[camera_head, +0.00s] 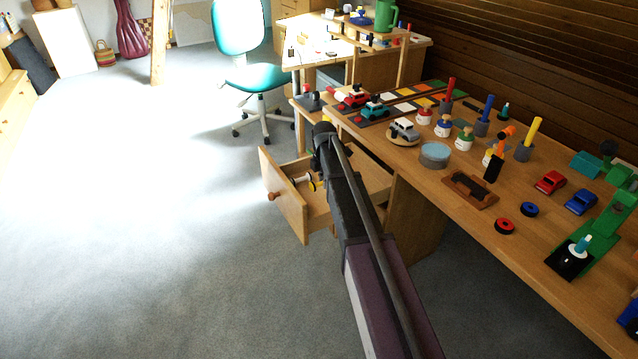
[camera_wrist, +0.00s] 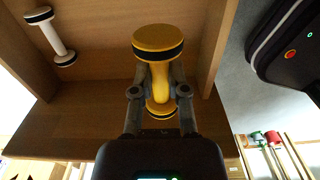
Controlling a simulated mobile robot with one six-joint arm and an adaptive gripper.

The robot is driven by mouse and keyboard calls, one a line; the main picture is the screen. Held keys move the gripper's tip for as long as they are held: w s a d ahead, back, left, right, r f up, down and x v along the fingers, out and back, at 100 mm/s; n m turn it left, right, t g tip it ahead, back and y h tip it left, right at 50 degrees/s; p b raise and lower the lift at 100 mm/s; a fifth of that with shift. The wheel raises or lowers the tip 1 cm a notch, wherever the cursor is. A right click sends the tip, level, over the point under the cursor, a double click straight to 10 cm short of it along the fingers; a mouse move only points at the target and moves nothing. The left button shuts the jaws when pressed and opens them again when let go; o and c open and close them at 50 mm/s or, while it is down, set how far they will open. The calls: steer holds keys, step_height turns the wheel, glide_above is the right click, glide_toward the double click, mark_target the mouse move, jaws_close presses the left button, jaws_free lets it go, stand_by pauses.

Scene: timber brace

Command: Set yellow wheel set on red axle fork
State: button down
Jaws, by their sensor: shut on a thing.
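The yellow wheel set (camera_wrist: 158,40) has two yellow wheels with dark tyres joined by a yellow axle. In the wrist view my gripper (camera_wrist: 158,86) is shut on its axle, one finger on each side. The wheel set is in or just over the open wooden drawer; its height there is unclear. In the head view a bit of yellow (camera_head: 312,184) shows at the drawer, and my arm hides most of the gripper. I cannot pick out the red axle fork with certainty; a red toy vehicle (camera_head: 353,98) stands on the bench's far left part.
A white wheel set (camera_wrist: 50,36) lies in the drawer (camera_head: 291,208), whose walls stand close around my gripper. The bench (camera_head: 470,235) beside it holds toy cars, coloured pegs, a round blue-topped tin (camera_head: 435,154) and a brown tray (camera_head: 470,202). Floor left of the drawer is clear.

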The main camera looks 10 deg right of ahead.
stand_by(0.3)
steer(key=shift+r, duration=0.1)
steer(key=shift+w+r+p, duration=0.1)
steer(key=shift+r+p, duration=0.4)
steer(key=shift+p, duration=0.15)
step_height(320, 180, up, 39)
steer(key=p, duration=3.8)
steer(key=shift+f+p, duration=0.2)
steer(key=shift+p, duration=0.1)
